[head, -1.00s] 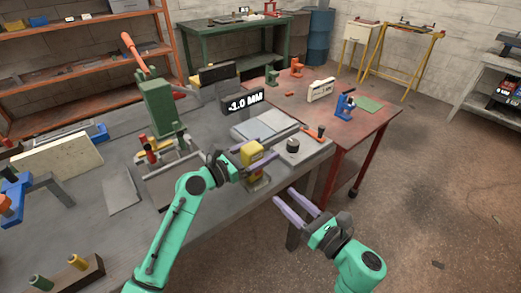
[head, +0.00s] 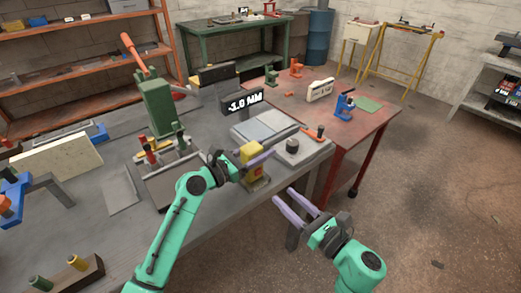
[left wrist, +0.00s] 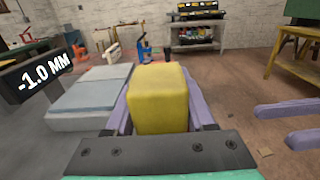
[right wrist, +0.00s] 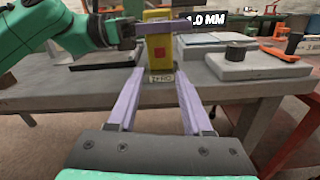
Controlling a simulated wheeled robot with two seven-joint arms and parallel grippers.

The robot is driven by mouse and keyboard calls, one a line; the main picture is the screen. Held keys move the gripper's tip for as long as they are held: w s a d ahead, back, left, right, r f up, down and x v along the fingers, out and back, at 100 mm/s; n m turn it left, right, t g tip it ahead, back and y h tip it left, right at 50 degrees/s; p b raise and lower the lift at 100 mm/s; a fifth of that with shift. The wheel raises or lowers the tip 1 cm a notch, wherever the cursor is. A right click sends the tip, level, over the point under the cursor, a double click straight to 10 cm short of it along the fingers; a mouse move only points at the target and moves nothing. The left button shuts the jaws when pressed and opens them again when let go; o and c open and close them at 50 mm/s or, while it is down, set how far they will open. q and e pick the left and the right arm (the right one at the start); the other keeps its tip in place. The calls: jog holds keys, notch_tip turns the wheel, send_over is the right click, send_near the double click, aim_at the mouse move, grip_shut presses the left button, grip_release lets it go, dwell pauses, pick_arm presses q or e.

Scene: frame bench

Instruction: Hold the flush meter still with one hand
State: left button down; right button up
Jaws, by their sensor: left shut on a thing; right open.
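The flush meter is a yellow block-like device (head: 254,173) standing near the front edge of the grey bench. In the right wrist view the yellow body (right wrist: 158,43) shows a red square and a small label at its foot. My left gripper (head: 258,160) is shut on its upper part, one finger on each side; the yellow top (left wrist: 157,98) fills the space between the fingers in the left wrist view. A display (head: 244,102) behind it reads -1.0 MM. My right gripper (head: 284,199) is open and empty, in front of the bench edge, apart from the meter.
Right of the meter are a grey block with a dark knob (head: 292,146) and an orange-handled tool (head: 313,132). Light grey plates (head: 265,127) lie behind. A green press (head: 162,106) and a tray (head: 173,182) stand left. A red table (head: 372,129) adjoins behind.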

aim_at(259, 173)
jog(key=shift+s, duration=0.1)
jog(key=c, duration=0.4)
jog(key=shift+n, duration=0.9)
jog(key=v, duration=0.5)
grip_shut()
pick_arm(q)
jog(key=shift+s, duration=0.1)
pick_arm(e)
jog(key=x, duration=1.4)
